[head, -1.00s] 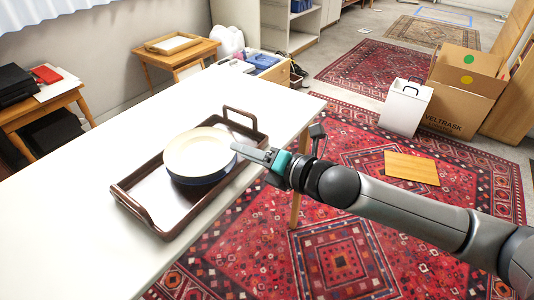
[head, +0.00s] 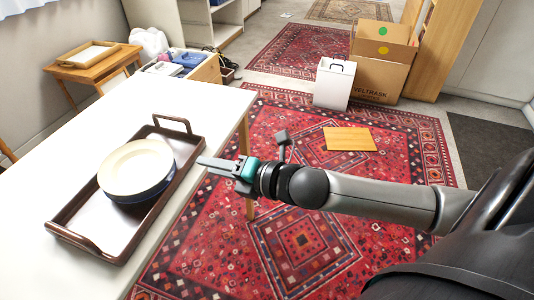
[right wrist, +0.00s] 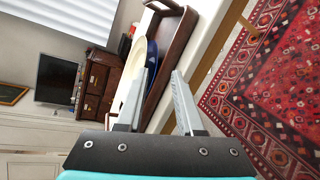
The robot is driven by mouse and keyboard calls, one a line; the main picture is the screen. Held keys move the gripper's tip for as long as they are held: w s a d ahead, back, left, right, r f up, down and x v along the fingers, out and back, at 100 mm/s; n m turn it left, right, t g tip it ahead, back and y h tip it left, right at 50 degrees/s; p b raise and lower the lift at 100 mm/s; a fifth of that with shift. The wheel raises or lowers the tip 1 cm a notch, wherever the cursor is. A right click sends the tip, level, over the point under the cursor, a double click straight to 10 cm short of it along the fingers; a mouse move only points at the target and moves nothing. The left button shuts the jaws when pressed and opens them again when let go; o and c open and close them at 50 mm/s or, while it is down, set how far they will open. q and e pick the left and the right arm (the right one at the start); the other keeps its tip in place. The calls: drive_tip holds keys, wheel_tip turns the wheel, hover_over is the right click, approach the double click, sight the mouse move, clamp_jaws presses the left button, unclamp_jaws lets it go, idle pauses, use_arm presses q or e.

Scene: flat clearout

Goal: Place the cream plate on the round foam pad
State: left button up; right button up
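The cream plate (head: 136,167) lies flat inside a dark brown tray (head: 104,228) on the white table. A round dark blue band (head: 150,192) shows under its rim; I cannot tell whether this is the plate's own side or a separate round pad. No other round foam pad can be made out. My right gripper (head: 203,163) is just right of the plate, over the tray's right edge, not touching the plate. In the right wrist view its fingers (right wrist: 160,74) are apart and empty, with the plate (right wrist: 125,45) beyond them. My left gripper is not in view.
The white table (head: 40,165) has free room left of the tray. A small wooden side table (head: 92,68) stands at the back left. A white box (head: 334,84), a cardboard box (head: 380,75) and a flat wooden board (head: 349,139) are on the floor.

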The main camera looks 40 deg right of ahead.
drive_tip(key=s+d+f+m+g+h, duration=0.2)
drive_tip(key=s+f+m+h, duration=0.1)
drive_tip(key=f+m, duration=0.55)
drive_tip(key=s+d+f+m+g+h, duration=0.2)
drive_tip(key=s+f+m+h, duration=0.1)
drive_tip(key=f+m, duration=0.55)
drive_tip(key=s+a+f+m+g, duration=0.1)
drive_tip(key=s+f+m+g, duration=0.2)
drive_tip(key=s+f, duration=0.4)
drive_tip(key=s+a+f+m+g, duration=0.2)
drive_tip(key=s+f+m+g, duration=0.1)
drive_tip(key=s+f+m, duration=0.2)
drive_tip(key=s+f, duration=0.2)
drive_tip(key=s, duration=0.1)
drive_tip(key=shift+s+a+m+g+h, duration=0.25)
drive_tip(key=shift+a+m+g+h, duration=0.05)
